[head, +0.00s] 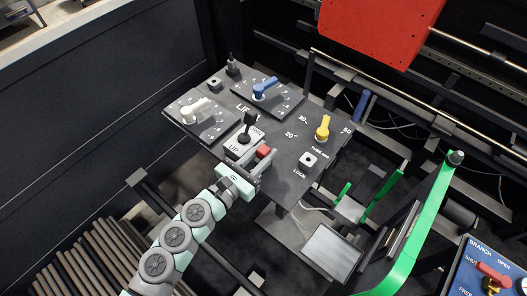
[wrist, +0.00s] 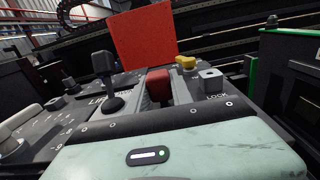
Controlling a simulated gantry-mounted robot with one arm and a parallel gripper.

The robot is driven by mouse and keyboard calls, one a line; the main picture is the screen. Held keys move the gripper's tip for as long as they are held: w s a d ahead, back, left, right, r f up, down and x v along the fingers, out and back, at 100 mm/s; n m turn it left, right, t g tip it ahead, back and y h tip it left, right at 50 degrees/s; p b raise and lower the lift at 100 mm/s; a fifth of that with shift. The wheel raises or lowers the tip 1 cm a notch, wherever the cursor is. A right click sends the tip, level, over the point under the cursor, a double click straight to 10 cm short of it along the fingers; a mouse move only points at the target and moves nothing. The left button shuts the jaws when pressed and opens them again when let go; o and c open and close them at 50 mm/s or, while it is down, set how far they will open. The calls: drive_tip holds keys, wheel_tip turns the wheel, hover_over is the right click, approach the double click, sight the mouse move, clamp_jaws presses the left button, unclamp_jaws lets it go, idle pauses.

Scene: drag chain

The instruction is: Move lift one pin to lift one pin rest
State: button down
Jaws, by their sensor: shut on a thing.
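A small red piece (head: 263,152), which looks like the lift one pin, is between the fingers of my gripper (head: 258,162) at the front edge of the grey control panel (head: 285,135). In the wrist view the red piece (wrist: 158,85) stands between the two grey fingers of my gripper (wrist: 162,88), which is shut on it. Its lower part is hidden. A pale block with a dark hole, marked LOCK (head: 309,160), is to the right. I cannot tell which part is the pin rest.
A yellow lever (head: 323,128), a blue lever (head: 265,90) and a white lever (head: 194,109) stand on the panel. A green frame (head: 425,215) rises at the right. A red plate (head: 380,30) hangs behind. Bare panel lies between the red piece and the LOCK block.

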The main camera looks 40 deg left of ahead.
drive_tip(key=shift+f+b, duration=0.7)
drive_tip(key=shift+f, duration=0.1)
drive_tip(key=c, duration=1.1)
unclamp_jaws()
drive_tip(key=shift+r, duration=0.1)
drive_tip(key=shift+o, duration=0.2)
drive_tip(key=s, duration=1)
drive_tip(key=shift+s+a+p, duration=0.15)
drive_tip(key=shift+s+p, duration=0.25)
